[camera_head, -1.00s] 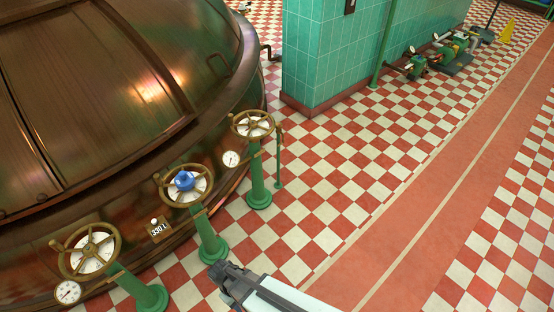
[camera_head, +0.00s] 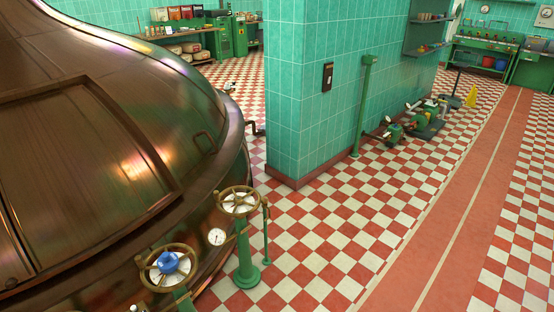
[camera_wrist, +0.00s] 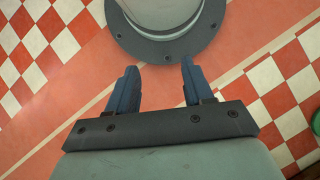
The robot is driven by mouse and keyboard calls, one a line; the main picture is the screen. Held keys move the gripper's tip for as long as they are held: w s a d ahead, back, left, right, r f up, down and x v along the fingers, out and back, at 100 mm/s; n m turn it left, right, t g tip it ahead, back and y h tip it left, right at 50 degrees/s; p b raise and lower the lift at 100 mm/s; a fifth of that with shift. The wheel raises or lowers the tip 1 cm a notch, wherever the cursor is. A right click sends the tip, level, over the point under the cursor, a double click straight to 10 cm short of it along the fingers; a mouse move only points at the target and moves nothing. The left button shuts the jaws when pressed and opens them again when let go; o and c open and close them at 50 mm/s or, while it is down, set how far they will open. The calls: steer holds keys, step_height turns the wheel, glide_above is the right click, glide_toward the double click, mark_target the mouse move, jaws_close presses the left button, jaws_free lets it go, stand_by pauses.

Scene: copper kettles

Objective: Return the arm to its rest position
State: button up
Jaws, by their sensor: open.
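My gripper (camera_wrist: 158,88) shows in the wrist view with its two dark blue fingers apart and nothing between them. It points down over the red floor strip and checkered tiles. Beyond the fingertips is a round grey flanged base (camera_wrist: 168,45) with bolts, which may be part of my own body. My arm and gripper are out of the head view.
A large copper kettle (camera_head: 90,130) fills the left. Valve wheels on green stands are beside it, one wheel (camera_head: 239,201) plain, another with a blue object (camera_head: 168,262) at its hub. A teal tiled pillar (camera_head: 320,110) stands behind. The red walkway (camera_head: 465,220) is clear.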

steer(key=s+d+m+g+y, duration=0.1)
steer(key=d+m+y, duration=0.1)
steer(key=d, duration=0.5)
steer(key=shift+s+f+m, duration=0.2)
steer(key=shift+f+m, duration=0.2)
steer(key=shift+m, duration=0.4)
